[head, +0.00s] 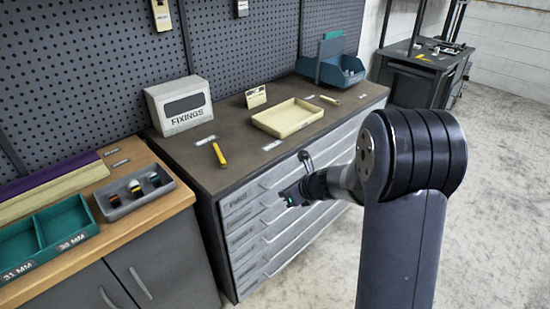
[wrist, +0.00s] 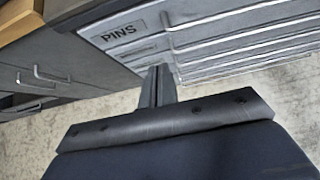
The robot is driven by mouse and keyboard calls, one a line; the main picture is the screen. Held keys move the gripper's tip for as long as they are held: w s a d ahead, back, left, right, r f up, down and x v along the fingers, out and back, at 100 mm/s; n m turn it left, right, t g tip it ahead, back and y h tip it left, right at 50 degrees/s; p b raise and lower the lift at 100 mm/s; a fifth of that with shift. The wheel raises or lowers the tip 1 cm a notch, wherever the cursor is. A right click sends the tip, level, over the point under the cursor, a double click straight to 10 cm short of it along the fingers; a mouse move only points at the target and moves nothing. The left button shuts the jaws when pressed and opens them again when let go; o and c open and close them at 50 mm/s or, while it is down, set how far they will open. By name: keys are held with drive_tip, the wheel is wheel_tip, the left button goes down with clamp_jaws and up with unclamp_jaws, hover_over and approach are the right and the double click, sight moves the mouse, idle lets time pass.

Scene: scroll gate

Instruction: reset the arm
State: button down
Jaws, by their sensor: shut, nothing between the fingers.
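My arm rises in the right half of the head view and bends toward the grey drawer cabinet. My gripper (head: 291,195) is in front of the cabinet's upper drawers, a little below the top edge. In the wrist view my gripper (wrist: 158,72) is shut, with its fingers together and nothing between them. The drawer labelled PINS (wrist: 118,35) shows beyond the fingertips. I cannot tell whether the fingertips touch a drawer front. The drawers that I can see look shut.
On the cabinet top (head: 235,163) are a FIXINGS box (head: 181,106), a cream tray (head: 288,117), a yellow-handled tool (head: 219,154) and a blue bin (head: 330,70). A wooden bench with a teal tray (head: 45,240) and a grey tray (head: 135,193) stands left. Pale floor (head: 490,190) is clear at right.

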drive_tip(key=shift+f, duration=0.1)
approach(256, 193)
wheel_tip(256, 193, down, 3)
drive_tip(key=shift+w+a+f, duration=0.15)
drive_tip(key=shift+w+a, duration=0.55)
drive_tip(key=shift+w, duration=0.05)
drive_tip(key=shift+w+a+f, duration=0.15)
drive_tip(key=shift+w+a, duration=0.55)
drive_tip(key=shift+w, duration=0.05)
drive_tip(key=shift+d, duration=0.1)
